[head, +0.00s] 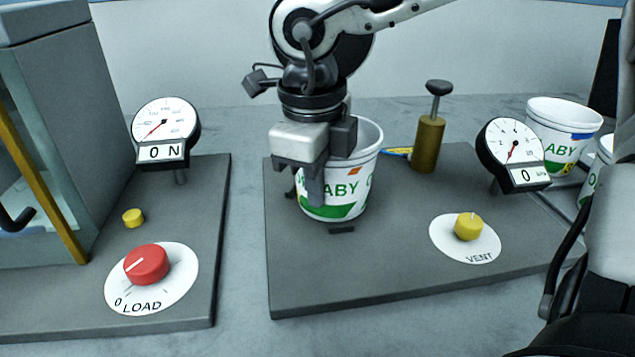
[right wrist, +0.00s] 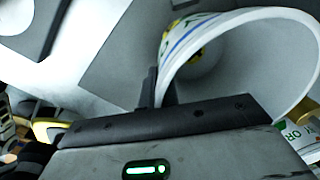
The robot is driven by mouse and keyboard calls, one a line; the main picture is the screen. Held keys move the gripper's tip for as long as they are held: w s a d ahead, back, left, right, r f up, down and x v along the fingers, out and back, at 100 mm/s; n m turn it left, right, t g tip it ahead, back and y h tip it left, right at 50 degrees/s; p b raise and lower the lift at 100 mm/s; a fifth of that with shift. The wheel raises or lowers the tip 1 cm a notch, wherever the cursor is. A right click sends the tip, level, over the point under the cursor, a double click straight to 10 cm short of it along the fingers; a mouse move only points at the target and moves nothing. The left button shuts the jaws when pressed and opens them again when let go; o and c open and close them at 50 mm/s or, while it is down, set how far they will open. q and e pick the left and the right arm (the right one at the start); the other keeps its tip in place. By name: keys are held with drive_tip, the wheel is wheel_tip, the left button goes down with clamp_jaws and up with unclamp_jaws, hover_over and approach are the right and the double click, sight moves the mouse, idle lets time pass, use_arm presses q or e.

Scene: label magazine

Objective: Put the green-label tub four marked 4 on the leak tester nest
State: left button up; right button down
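A white tub with a green label reading "ABY" (head: 347,196) is upright over the middle of the grey leak tester plate (head: 400,268). A number on it is hidden from here. My right gripper (head: 318,180) comes down from above, one finger outside the tub's near left wall and the other at the inside, shut on the wall. In the right wrist view the tub's open mouth (right wrist: 225,65) shows beyond the gripper (right wrist: 160,88). The nest is mostly hidden under the tub; a small dark piece (head: 341,230) shows in front. I cannot tell whether the tub touches it. My left gripper is out of view.
A brass plunger (head: 430,143), a gauge (head: 513,154) and a yellow VENT knob (head: 468,226) stand on the plate. Another green-label tub (head: 562,140) stands at the right. A load station with a red knob (head: 146,264) and a gauge (head: 165,128) is at the left.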

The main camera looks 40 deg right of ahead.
drive_tip(key=shift+f+b, duration=0.2)
drive_tip(key=shift+b, duration=0.15)
drive_tip(key=c, duration=1.7)
unclamp_jaws()
drive_tip(key=shift+r, duration=0.15)
drive_tip(key=r, duration=0.4)
drive_tip(key=r+p, duration=0.1)
drive_tip(key=r, duration=0.3)
drive_tip(key=a+r+p, duration=0.1)
drive_tip(key=r, duration=0.3)
drive_tip(key=shift+s+r, duration=0.15)
drive_tip(key=shift+s, duration=0.1)
